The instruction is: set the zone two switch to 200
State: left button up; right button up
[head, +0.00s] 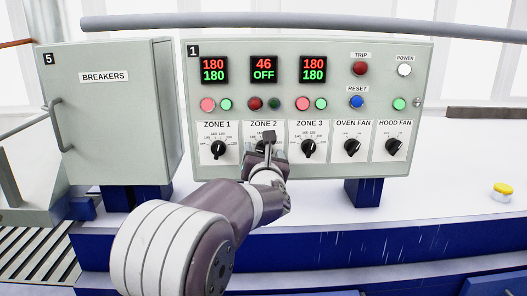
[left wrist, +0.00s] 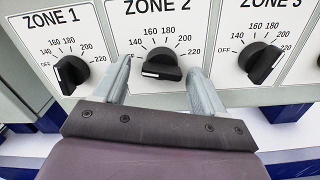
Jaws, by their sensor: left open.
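The zone two switch is a black knob (left wrist: 160,65) on a white plate marked OFF, 140, 160, 180, 200 and 220. Its bar lies nearly level, with a white mark at its left end, on the OFF side. The zone two display (head: 264,69) reads 46 above OFF. My left gripper (left wrist: 159,72) is open, with one finger on each side of the knob; I see gaps beside it and cannot tell how deep the fingertips reach. In the head view the left gripper (head: 268,142) hides most of this knob. My right gripper is not in view.
The zone 1 knob (head: 218,149) and zone 3 knob (head: 309,148) sit close on either side; their displays read 180 over 180. Oven fan (head: 352,147) and hood fan (head: 394,146) knobs are farther right. A breakers cabinet (head: 107,110) stands left.

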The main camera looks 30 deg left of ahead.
pick_arm(q)
jog(key=shift+w+d, duration=0.1)
jog(key=c, duration=1.1)
jog(key=shift+o, duration=0.2)
jog(key=shift+f, duration=0.1)
